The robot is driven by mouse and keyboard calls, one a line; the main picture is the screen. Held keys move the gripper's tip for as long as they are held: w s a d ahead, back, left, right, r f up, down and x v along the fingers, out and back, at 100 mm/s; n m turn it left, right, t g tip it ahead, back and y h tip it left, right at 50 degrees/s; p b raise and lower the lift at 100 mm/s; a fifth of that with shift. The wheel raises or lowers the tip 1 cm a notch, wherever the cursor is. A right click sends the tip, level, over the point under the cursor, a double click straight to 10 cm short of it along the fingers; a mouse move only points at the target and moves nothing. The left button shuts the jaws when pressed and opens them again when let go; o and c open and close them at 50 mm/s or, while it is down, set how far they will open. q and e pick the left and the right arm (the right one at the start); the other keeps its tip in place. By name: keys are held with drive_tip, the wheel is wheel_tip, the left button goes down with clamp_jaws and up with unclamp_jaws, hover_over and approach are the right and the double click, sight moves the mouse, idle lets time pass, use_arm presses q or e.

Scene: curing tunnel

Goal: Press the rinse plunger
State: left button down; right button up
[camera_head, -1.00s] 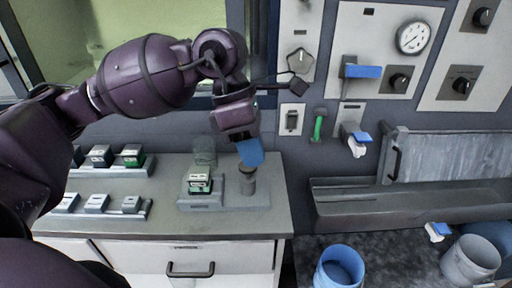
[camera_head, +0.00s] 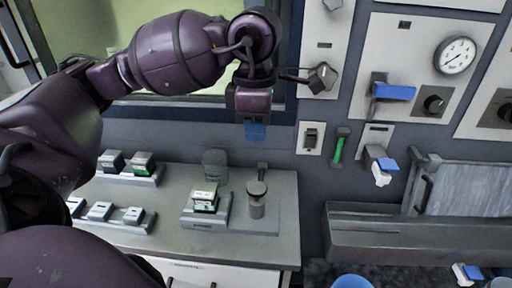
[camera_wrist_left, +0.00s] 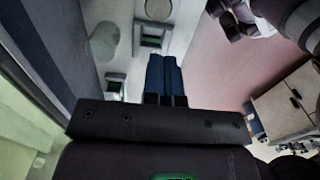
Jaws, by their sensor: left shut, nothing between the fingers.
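The shut blue fingers (camera_wrist_left: 165,76) also show in the left wrist view. My right gripper is not seen.
Left of the plunger sit a green-and-white block (camera_head: 205,198) and a clear dome (camera_head: 215,165). More blocks stand in racks further left. The wall behind carries a switch (camera_head: 311,138), a green handle (camera_head: 339,148), blue-tipped levers and a gauge (camera_head: 454,55). A grey trough (camera_head: 400,235) lies right.

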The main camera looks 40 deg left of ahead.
sight(255, 189)
use_arm(q)
wheel_tip(255, 189, down, 13)
drive_tip(key=shift+r+b, duration=0.1)
drive_tip(key=shift+b, duration=0.3)
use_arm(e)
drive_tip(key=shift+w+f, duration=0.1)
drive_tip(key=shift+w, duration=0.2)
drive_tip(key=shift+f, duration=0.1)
use_arm(q)
wheel_tip(255, 189, down, 3)
drive_tip(key=shift+r+b, duration=0.15)
drive_tip(key=shift+b, duration=0.75)
drive_tip(key=shift+f, duration=0.25)
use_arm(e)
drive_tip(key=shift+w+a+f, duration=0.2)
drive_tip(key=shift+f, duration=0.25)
